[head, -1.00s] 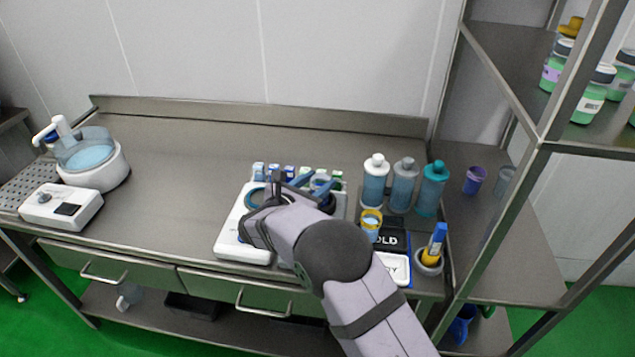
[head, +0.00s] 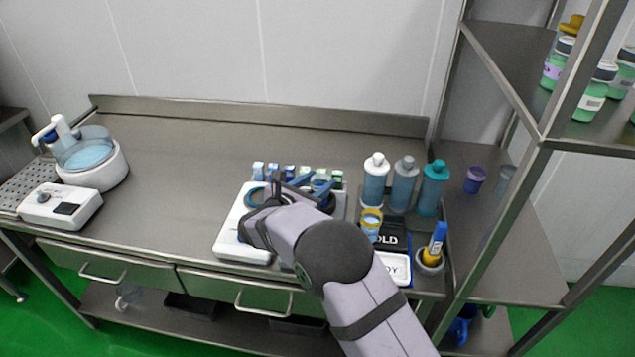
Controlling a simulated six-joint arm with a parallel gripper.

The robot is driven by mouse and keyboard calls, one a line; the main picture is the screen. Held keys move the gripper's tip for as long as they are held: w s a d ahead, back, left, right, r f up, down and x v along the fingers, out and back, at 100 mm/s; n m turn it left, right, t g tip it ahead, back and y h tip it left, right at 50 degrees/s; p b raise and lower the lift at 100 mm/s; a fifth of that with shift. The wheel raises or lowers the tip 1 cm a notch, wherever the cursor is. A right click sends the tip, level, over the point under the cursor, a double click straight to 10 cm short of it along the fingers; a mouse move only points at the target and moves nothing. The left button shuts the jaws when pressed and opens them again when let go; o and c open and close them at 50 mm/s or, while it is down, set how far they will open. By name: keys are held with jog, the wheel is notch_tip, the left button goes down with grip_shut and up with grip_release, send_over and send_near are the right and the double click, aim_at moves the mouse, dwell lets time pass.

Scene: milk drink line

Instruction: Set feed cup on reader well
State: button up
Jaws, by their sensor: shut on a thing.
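Three bottles (head: 404,185), a yellow-rimmed cup (head: 371,223), a black "OLD" block (head: 393,238) and a holder with a blue-yellow item (head: 430,260) stand right. The table's middle left (head: 175,190) is clear.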

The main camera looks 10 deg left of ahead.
jog(key=shift+f+b, duration=0.3)
jog(key=shift+f, duration=0.1)
jog(key=o, duration=0.9)
jog(key=shift+s, duration=0.1)
jog(key=shift+p+v, duration=1.05)
jog(key=shift+v, duration=4.4)
jog(key=shift+d, duration=0.1)
